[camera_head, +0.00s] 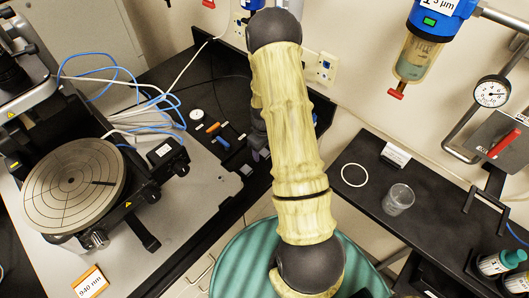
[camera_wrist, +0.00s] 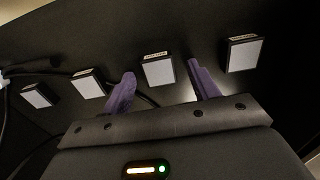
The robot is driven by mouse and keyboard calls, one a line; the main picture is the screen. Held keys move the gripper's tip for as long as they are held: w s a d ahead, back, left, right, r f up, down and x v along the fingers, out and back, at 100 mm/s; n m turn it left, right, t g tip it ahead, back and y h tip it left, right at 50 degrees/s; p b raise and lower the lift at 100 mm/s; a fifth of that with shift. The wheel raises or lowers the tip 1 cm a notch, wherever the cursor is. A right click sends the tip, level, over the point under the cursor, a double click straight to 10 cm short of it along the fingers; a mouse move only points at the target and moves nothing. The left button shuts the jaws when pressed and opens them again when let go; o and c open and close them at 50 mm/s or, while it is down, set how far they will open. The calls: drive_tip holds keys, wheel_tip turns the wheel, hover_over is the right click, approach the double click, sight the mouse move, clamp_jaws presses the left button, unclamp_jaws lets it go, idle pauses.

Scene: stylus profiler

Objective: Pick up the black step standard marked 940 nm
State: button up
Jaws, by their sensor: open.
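Several black square step standards with pale grey tops and small labels show in the wrist view: one in the middle (camera_wrist: 159,71), one at the right (camera_wrist: 244,54), and two at the left (camera_wrist: 88,84) and (camera_wrist: 38,96). Their labels are too small for me to read, so I cannot tell which is marked 940 nm. My gripper (camera_wrist: 161,69) is open, with its purple fingers either side of the middle standard in the picture; contact is not visible. In the head view, my arm hides much of the gripper. An orange-edged card reading 940 nm (camera_head: 89,284) stands at lower left.
A round grooved stage (camera_head: 74,186) of the profiler stands at left on a pale base. Blue and orange-handled tools (camera_head: 213,127) and cables lie on the black bench behind. A glass beaker (camera_head: 398,199) and a white ring (camera_head: 354,175) are on the right bench.

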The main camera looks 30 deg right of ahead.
sight(264, 152)
idle(0.4)
drive_tip(key=c, duration=1.1)
drive_tip(key=shift+o, duration=0.2)
drive_tip(key=shift+r, duration=0.15)
wheel_tip(264, 152, up, 10)
drive_tip(key=b, duration=0.3)
drive_tip(key=shift+o, duration=0.7)
clamp_jaws()
